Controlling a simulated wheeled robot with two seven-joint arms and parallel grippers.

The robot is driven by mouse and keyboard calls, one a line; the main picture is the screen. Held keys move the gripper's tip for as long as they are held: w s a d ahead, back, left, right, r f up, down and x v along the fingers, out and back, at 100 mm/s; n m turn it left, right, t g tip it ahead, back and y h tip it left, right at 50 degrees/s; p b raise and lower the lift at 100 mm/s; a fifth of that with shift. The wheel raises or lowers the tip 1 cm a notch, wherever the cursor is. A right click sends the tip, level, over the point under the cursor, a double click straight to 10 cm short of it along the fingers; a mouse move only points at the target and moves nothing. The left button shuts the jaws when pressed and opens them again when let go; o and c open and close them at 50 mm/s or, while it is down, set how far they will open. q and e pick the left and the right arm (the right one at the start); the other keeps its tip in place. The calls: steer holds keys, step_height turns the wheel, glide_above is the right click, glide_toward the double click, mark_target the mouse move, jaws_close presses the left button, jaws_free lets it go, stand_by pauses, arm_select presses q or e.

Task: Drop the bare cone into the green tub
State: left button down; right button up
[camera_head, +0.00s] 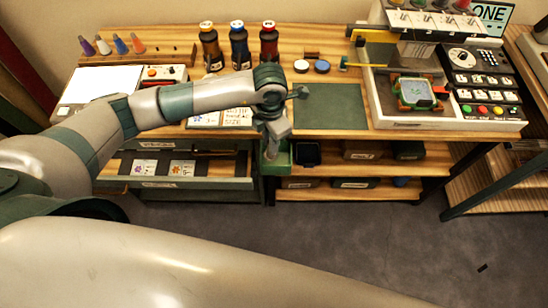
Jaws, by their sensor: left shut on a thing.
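My left arm reaches in from the left over the bench. Its gripper (271,152) points down and is shut on a small pale thing, which looks like the bare cone; the fingers mostly hide it. The green tub (283,165) stands in the shelf opening below the bench's front edge. The gripper's tips are at the tub's mouth, over its left part. I cannot tell how deep the held thing reaches into it. My right gripper is out of view.
Several coloured cones (121,46) stand at the back left. Three dark bottles (239,46) stand behind my wrist. A green mat (330,106) lies right of it. An open drawer (216,168) is left of the tub, and dark bins (362,150) are to its right.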

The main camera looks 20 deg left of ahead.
arm_select(q)
steer(key=c, duration=1.6)
jaws_free()
steer(key=shift+o, duration=0.2)
steer(key=shift+r+b, duration=0.35)
steer(key=shift+r, duration=0.5)
step_height(320, 180, up, 16)
steer(key=b, duration=0.4)
steer(key=shift+f, duration=0.15)
